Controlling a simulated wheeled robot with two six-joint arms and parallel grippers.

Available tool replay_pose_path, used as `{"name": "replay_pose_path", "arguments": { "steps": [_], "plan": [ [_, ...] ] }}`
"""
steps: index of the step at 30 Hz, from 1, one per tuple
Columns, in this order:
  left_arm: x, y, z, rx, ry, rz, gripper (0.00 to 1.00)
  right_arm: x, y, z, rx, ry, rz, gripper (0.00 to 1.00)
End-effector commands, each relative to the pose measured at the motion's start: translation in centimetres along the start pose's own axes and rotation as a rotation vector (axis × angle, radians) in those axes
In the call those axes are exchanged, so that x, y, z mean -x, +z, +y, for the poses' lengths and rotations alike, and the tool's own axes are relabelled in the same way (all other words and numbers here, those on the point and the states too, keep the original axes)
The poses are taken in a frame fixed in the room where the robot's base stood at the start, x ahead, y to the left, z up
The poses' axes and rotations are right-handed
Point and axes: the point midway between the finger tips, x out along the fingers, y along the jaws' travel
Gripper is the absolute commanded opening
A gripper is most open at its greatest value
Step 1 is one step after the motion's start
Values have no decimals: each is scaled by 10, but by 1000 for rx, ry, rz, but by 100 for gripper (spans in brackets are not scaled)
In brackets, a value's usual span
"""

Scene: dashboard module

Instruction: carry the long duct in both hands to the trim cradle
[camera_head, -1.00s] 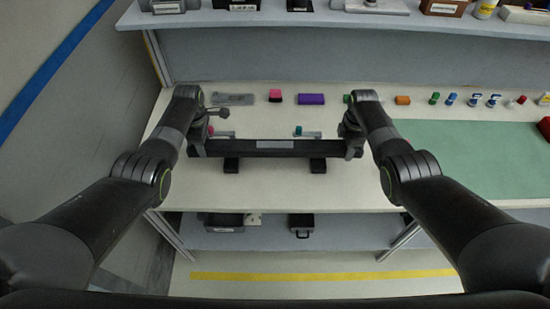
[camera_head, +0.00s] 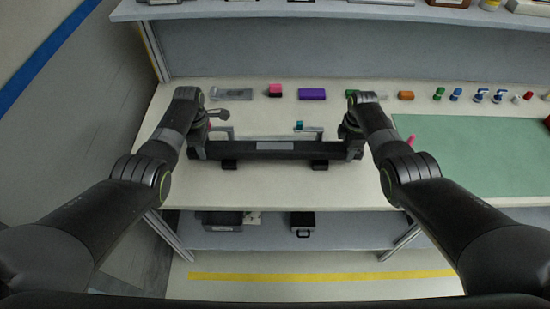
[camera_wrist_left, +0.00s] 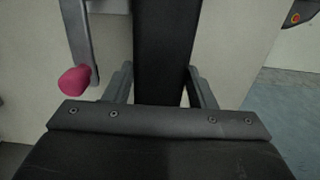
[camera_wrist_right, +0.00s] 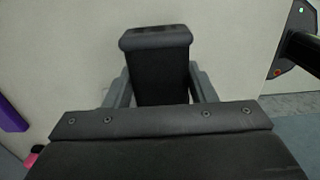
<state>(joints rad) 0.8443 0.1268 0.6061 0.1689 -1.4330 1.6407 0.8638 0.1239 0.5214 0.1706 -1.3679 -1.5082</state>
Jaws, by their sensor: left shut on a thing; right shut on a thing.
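The long duct (camera_head: 240,151) is a black bar with a grey label, held level across the bench in the head view. My left gripper (camera_head: 198,149) is shut on its left end and my right gripper (camera_head: 352,149) on its right end. The duct also shows between the jaws in the left wrist view (camera_wrist_left: 163,45) and the right wrist view (camera_wrist_right: 158,80). Two dark blocks, apparently the trim cradle's supports (camera_head: 320,165), show just below the duct's near edge. I cannot tell whether the duct touches them. Grey bracket arms (camera_head: 310,132) show behind the duct, one with a teal tip.
A pink knob on a grey lever (camera_wrist_left: 75,80) is close beside my left gripper. Purple (camera_head: 312,94), orange and other small items line the bench behind. A green mat (camera_head: 470,150) lies right. A shelf overhangs the back; the bench front is clear.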

Motion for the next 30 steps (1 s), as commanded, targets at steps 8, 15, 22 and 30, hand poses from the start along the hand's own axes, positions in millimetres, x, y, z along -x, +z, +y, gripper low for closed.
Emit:
{"name": "replay_pose_path", "arguments": {
  "steps": [8, 15, 22, 30],
  "plan": [
    [-16, 0, 0, 0, 1, 1, 17, -16, 0, 0, 0, 1, -1, 17],
    [-13, 0, 0, 0, 0, 1, 72, -13, 0, 0, 0, 0, -1, 73],
    [-12, 0, 0, 0, 0, 0, 72, -13, 0, 0, 0, 0, 0, 73],
    [8, 0, 1, 0, 3, 0, 72, -13, 0, 0, 0, 0, 0, 73]
  ]
}}
